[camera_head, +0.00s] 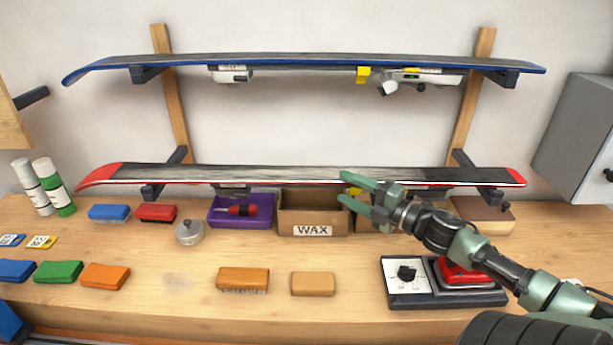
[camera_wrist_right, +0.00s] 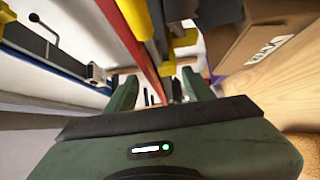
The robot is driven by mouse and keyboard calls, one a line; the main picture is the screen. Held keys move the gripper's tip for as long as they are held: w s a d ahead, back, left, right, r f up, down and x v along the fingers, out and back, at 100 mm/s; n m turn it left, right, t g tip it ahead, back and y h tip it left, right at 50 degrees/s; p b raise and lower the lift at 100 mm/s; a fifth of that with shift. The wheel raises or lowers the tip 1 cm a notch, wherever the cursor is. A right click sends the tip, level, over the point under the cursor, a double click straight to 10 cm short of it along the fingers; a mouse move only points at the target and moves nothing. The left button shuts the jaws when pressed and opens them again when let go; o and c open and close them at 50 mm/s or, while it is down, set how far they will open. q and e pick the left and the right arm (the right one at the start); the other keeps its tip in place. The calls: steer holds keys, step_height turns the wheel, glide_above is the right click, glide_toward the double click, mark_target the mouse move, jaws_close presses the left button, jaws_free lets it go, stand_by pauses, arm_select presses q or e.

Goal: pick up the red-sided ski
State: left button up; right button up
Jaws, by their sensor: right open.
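The red-sided ski (camera_head: 260,174) lies base up and level on the lower pair of wall brackets. Its red edge (camera_wrist_right: 137,48) also shows in the wrist view, running down between my fingers. My right gripper (camera_head: 346,187) is open at the ski, right of its middle. In the head view the upper finger overlaps the ski and the lower finger is just below its front edge. In the right wrist view the two fingers (camera_wrist_right: 160,88) are apart, with the ski's edge in line with the gap. I cannot tell whether they touch it. My left gripper is not in view.
A blue-sided ski (camera_head: 300,60) rests on the upper brackets. Below the red ski stand a WAX box (camera_head: 313,215) and a purple tray (camera_head: 226,215). A grey cabinet (camera_head: 580,130) is at right.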

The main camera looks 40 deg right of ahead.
mark_target(328, 178)
steer(key=shift+w+a+r+p, duration=0.15)
steer(key=shift+w, duration=0.4)
steer(key=shift+w+a+r+p, duration=0.1)
steer(key=shift+w+r+p, duration=0.05)
steer(key=shift+w, duration=0.35)
steer(key=shift+w+a+f+p, duration=0.1)
steer(key=shift+w+a+p, duration=0.1)
steer(key=shift+w, duration=0.5)
steer(key=shift+w+a+f+p, duration=0.1)
steer(key=shift+w+p, duration=0.05)
steer(key=shift+w, duration=0.55)
steer(key=shift+w+a+f+p, duration=0.1)
steer(key=shift+w+a+p, duration=0.1)
steer(key=shift+w, duration=0.5)
jaws_close()
steer(key=shift+d+r, duration=0.1)
steer(key=shift+r, duration=0.15)
